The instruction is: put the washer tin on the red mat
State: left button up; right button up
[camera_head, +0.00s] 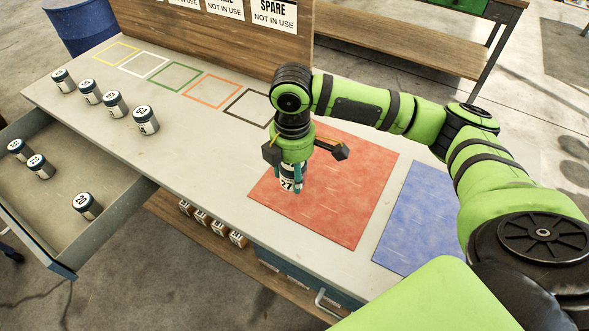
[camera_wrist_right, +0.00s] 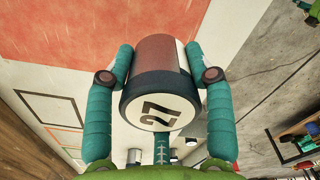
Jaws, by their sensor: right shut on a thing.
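My right gripper (camera_head: 293,187) is shut on a tin (camera_head: 287,182) with a dark lid marked 27. The red mat also shows in the wrist view (camera_wrist_right: 60,40). My left gripper is not in view.
Several tins stand on the bench (camera_head: 190,130) at the left; one is at its right end (camera_head: 145,120). An open drawer (camera_head: 130,200) holds three more. A blue mat (camera_head: 425,220) lies right of the red one. Coloured outlines (camera_head: 211,90) and a backboard (camera_head: 220,40) line the back.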

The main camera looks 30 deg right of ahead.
jog(key=w+f, duration=0.1)
jog(key=w+d, duration=0.1)
jog(key=w, duration=0.1)
jog(key=shift+d+f, duration=0.1)
jog(key=shift+f, duration=0.3)
jog(key=shift+w+d+f, duration=0.2)
jog(key=shift+w+f, duration=0.15)
notch_tip(320, 180, down, 3)
jog(key=shift+f+p, duration=0.15)
jog(key=shift+p, duration=0.4)
jog(key=shift+f, duration=0.25)
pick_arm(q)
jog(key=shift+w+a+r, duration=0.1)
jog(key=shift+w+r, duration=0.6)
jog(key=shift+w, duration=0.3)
pick_arm(e)
jog(key=shift+f, duration=0.15)
jog(key=o, duration=1.2)
jog(key=shift+o, duration=0.2)
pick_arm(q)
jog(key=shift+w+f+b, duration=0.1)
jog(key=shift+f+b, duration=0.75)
pick_arm(e)
notch_tip(320, 180, up, 12)
